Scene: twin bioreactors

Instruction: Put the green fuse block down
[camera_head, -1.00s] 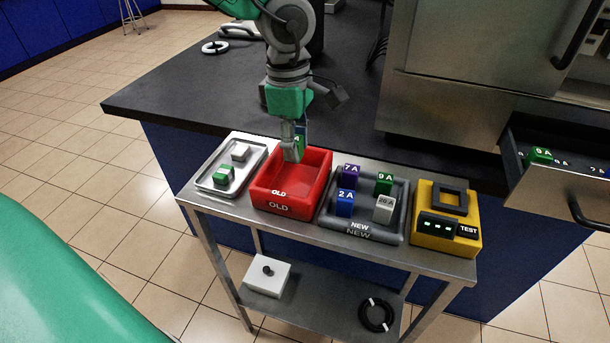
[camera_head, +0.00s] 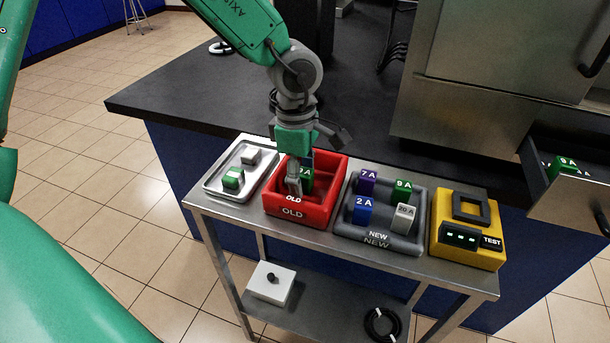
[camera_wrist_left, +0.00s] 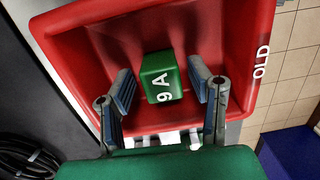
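The green fuse block (camera_head: 306,178), marked 9 A, is inside the red OLD bin (camera_head: 292,213). In the left wrist view the green fuse block (camera_wrist_left: 161,77) appears to sit on the floor of the red bin (camera_wrist_left: 225,15). My left gripper (camera_head: 299,180) reaches down into the bin. In the wrist view its fingers (camera_wrist_left: 163,85) stand on either side of the block, with a narrow gap at each side, so it is open around the block. In the head view the near finger partly hides the block. My right gripper is not in view.
A metal tray (camera_head: 214,186) with a white block and a green-and-white block is left of the bin. Right of it are the grey NEW tray (camera_head: 345,228) with several fuse blocks and the yellow tester (camera_head: 478,255). An open drawer (camera_head: 570,208) juts out at the right.

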